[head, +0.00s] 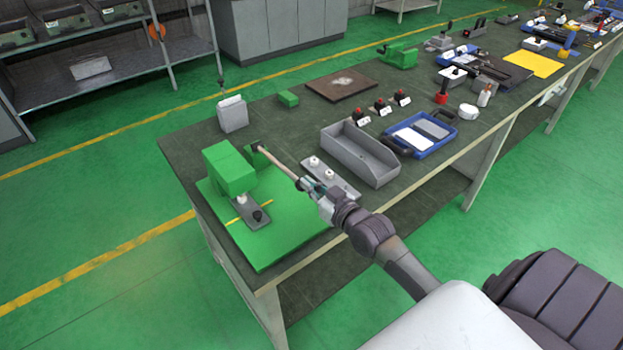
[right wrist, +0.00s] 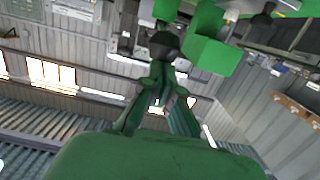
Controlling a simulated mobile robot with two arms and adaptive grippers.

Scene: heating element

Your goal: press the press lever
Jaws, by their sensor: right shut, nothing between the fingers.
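The green press (head: 230,168) stands on a green base plate (head: 285,232) at the near left corner of the table. Its press lever (head: 276,165), a pale rod, slants down to the right from a small green bracket beside the press body. My right gripper (head: 301,184) is shut at the lever's lower right end; nothing shows between its fingers. Contact cannot be told. In the right wrist view, the shut fingers (right wrist: 160,82) point at a dark rounded part, with green press blocks (right wrist: 205,38) beyond. My left gripper is not in view.
A grey plate with white knobs (head: 345,186) and a grey open bin (head: 362,158) lie close right of my right gripper. A blue tray (head: 452,130) is farther right. A white box (head: 233,115) and a green block (head: 288,98) stand behind the press.

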